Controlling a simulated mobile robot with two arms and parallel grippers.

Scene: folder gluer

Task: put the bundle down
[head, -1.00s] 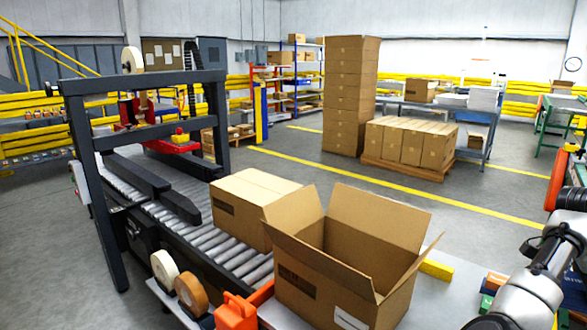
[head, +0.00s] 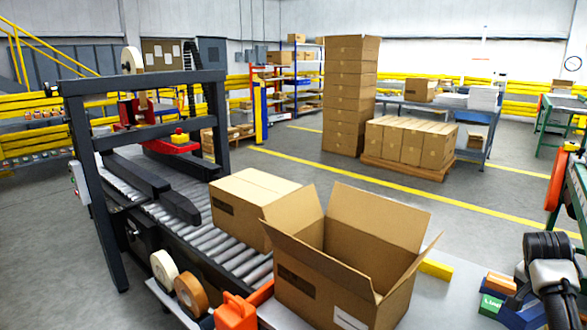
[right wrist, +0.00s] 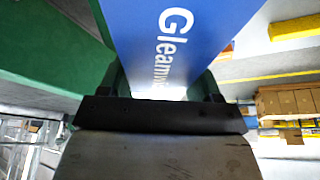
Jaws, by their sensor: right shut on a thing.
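The blue bundle (right wrist: 185,35) fills the upper middle of the right wrist view, with white lettering that begins "Gleam". My right gripper (right wrist: 160,88) is shut on it, with a finger along each side. The bundle's far end runs out of the picture, and I cannot tell whether it touches anything. In the head view my right arm is at the lower right, and I cannot make out its fingertips or the held bundle there. My left gripper is not in view.
An open carton (head: 345,250) stands on the grey table (head: 450,290). Right of it lie a yellow block (head: 436,269) and small orange, green and blue packs (head: 492,304). A closed box (head: 250,200) sits on the roller conveyor (head: 215,235). Bare tabletop shows between carton and packs.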

